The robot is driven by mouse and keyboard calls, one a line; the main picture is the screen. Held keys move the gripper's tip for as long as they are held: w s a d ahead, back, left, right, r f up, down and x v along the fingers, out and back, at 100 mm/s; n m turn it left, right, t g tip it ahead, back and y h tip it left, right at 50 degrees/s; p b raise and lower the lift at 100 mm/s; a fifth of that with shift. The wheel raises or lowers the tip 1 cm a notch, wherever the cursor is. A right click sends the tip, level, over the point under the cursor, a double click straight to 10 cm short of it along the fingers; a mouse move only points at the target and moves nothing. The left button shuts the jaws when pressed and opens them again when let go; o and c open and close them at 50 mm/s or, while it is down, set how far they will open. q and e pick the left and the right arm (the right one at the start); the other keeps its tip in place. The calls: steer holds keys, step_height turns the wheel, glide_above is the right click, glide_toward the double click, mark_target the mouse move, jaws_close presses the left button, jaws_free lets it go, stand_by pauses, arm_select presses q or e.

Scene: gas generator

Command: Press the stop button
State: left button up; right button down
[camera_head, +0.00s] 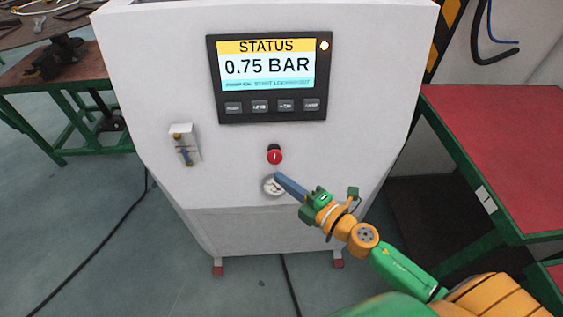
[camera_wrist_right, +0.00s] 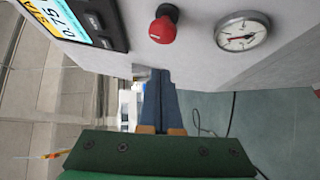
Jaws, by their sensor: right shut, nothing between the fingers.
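The red stop button (camera_head: 275,155) is a round knob on a dark base on the white front of the generator (camera_head: 230,185), below the screen. It also shows in the right wrist view (camera_wrist_right: 162,30), near the top. My right gripper (camera_head: 279,177) is shut and empty. In the head view its blue fingertips overlap the gauge (camera_head: 269,186) just below the button. In the right wrist view the fingers (camera_wrist_right: 156,74) point up toward the panel, below the button in the picture and apart from it. My left gripper is not in view.
The screen (camera_head: 266,67) reads STATUS 0.75 BAR, with a row of dark keys under it. A small valve (camera_head: 184,145) sits on the panel's left. Red-topped tables (camera_head: 500,140) stand to the right and left (camera_head: 60,65). Cables lie on the floor.

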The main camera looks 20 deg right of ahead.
mark_target(274, 153)
steer(key=w, duration=0.3)
steer(key=w+d, duration=0.1)
steer(key=shift+w+f+b, duration=0.35)
steer(key=shift+w+b, duration=0.05)
